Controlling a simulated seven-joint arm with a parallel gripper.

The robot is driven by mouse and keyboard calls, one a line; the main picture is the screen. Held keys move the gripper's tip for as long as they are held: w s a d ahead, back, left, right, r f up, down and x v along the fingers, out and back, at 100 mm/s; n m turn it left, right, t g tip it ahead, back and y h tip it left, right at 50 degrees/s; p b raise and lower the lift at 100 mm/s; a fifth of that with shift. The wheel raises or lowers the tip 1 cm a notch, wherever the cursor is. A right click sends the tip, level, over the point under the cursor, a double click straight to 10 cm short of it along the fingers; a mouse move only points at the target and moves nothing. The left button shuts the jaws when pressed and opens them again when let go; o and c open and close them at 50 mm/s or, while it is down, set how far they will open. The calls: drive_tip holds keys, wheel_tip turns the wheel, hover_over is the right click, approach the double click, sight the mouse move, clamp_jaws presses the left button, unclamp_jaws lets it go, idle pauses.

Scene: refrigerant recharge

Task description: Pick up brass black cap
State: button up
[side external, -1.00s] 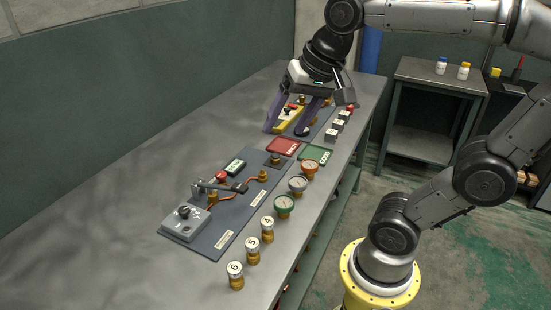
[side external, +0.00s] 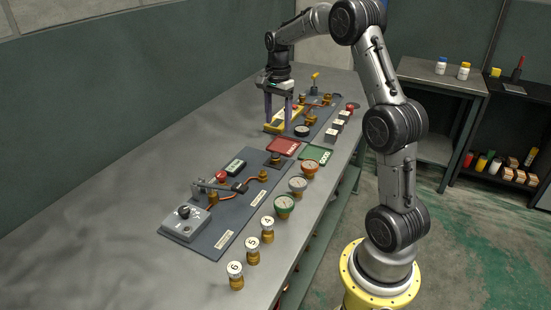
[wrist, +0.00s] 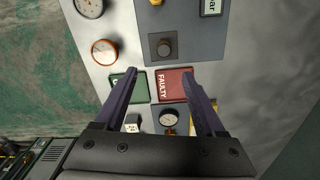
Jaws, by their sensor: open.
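My gripper (side external: 278,122) is open and empty, fingers pointing down over the far board's left side, beyond the cap and the red tray.
A red FAULTY tray (side external: 283,147) and green GOOD tray (side external: 316,153) lie between the boards. Several gauges (side external: 298,185) and numbered brass pieces (side external: 252,248) line the bench's right edge. A yellow piece (side external: 274,127) is close to my fingers. The left bench is clear.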

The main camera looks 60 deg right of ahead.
hover_over(276, 154)
drive_tip(key=f, duration=0.7)
drive_tip(key=shift+s+a+f, duration=0.1)
drive_tip(key=shift+s+a, duration=0.05)
drive_tip(key=shift+s, duration=0.15)
drive_tip(key=shift+w+f, duration=0.2)
drive_tip(key=shift+f, duration=1.1)
drive_tip(key=shift+w+f, duration=0.15)
drive_tip(key=shift+f, duration=1.1)
clamp_jaws()
